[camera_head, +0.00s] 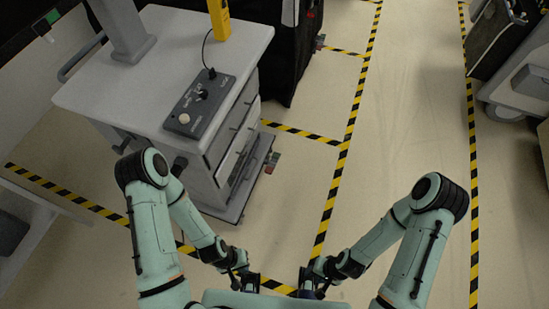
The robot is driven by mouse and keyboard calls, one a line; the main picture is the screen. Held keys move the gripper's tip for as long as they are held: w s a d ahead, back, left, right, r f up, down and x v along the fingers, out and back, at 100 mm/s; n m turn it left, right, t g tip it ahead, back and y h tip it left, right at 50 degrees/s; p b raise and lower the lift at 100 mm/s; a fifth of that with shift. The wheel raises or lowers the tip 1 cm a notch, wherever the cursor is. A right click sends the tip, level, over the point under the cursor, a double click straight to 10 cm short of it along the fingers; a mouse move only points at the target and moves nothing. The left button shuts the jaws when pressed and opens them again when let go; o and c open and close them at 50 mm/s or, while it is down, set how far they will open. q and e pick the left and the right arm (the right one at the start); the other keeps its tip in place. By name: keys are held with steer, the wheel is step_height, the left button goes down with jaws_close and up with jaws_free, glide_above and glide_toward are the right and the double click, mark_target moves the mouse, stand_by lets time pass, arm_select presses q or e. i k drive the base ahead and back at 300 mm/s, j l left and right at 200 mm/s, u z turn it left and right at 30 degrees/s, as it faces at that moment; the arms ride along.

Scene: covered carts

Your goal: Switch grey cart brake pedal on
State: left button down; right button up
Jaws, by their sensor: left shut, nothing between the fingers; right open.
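The grey cart (232,186) stands at the upper left, with a light grey top, a front of drawers and a low base. A small grey and reddish pedal (271,161) sticks out low at the base's right side. It is too small to tell whether it is on or off. My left gripper (250,283) is shut and empty at the bottom middle, in front of the cart and apart from the pedal. My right gripper (309,284) is open and empty just to its right. Both fingertips are small and dark in this view.
A control box (199,103) and a yellow object (219,18) sit on the cart's top. A black-covered cart (285,50) stands behind, with a similar small pedal (320,41). Other equipment (515,80) is at upper right. Striped tape (345,150) marks the open floor.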

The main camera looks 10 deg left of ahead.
mark_target(272, 164)
steer(key=i+l+u, duration=0.1)
steer(key=i+l, duration=0.25)
steer(key=i+l+u, duration=0.1)
steer(key=i+l, duration=0.2)
steer(key=l, duration=0.15)
steer(key=i+l, duration=0.3)
steer(key=l, duration=0.15)
steer(key=i+j, duration=0.35)
steer(key=j+u, duration=0.05)
